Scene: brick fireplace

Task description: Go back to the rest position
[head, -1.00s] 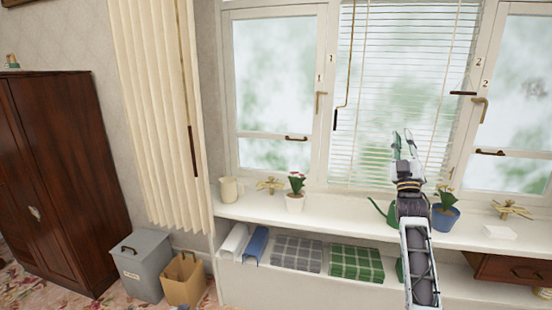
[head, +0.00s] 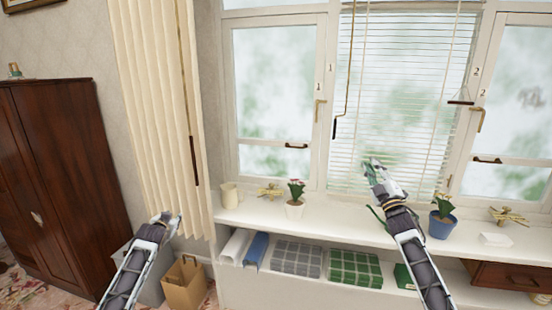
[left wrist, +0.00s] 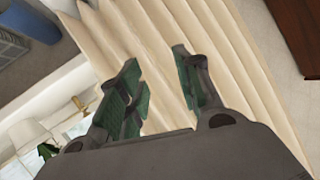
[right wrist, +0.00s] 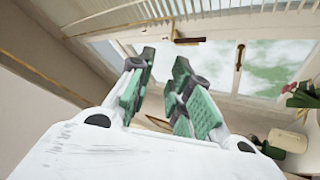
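My left gripper (head: 166,222) is raised at the lower left of the head view, in front of the cream curtain (head: 152,120). In the left wrist view its green-padded fingers (left wrist: 156,62) stand apart with nothing between them. My right gripper (head: 374,168) is in front of the blinds (head: 400,85), above the white window shelf (head: 335,220). In the right wrist view its fingers (right wrist: 164,58) are apart and empty, facing the window.
On the shelf stand a cream jug (head: 229,195), a white potted plant (head: 294,208) and a blue potted plant (head: 442,226). Folded cloths (head: 298,257) lie below.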

